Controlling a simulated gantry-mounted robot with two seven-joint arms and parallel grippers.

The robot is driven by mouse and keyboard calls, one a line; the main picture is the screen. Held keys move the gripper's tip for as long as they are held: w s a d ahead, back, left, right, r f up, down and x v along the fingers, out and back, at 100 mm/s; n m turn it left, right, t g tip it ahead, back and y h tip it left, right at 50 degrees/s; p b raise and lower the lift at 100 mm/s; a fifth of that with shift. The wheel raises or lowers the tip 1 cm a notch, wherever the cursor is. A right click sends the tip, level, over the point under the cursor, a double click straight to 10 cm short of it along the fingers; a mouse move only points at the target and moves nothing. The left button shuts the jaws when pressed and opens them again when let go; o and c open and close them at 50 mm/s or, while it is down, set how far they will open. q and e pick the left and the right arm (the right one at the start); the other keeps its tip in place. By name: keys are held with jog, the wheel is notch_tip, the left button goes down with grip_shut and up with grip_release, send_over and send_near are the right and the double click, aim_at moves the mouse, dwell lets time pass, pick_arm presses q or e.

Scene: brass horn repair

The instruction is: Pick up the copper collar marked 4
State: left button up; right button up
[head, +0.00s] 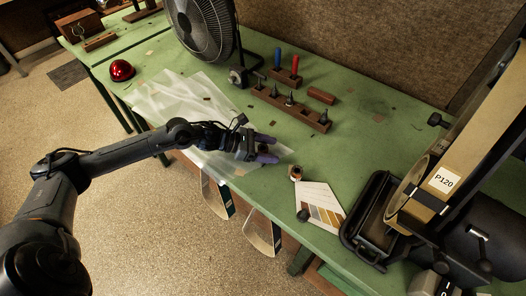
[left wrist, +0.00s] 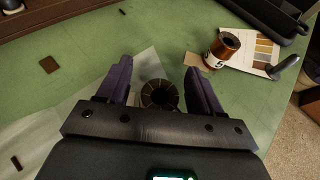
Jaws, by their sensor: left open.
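My left gripper (head: 271,148) is open over the near part of the green bench. In the left wrist view its two purple fingers (left wrist: 158,68) stand apart on either side of a dark brown, round, hollow collar (left wrist: 159,94). I see this collar from above, with its lower part hidden by my gripper body; no number shows on it. A second, copper-coloured collar (left wrist: 222,48) stands upright to the right, outside the fingers, with a white label that looks like a 5. It also shows in the head view (head: 295,173). My right gripper is not in view.
A colour-swatch card (head: 322,207) and a dark knob-like piece (head: 303,215) lie right of the gripper. A belt sander (head: 440,180) stands at the right. A wooden rack (head: 292,107) with dark pegs and a fan (head: 203,28) stand behind. A translucent sheet (head: 180,95) lies left.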

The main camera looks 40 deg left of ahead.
pick_arm(q)
jog(key=shift+c, duration=0.2)
jog(key=c, duration=1.1)
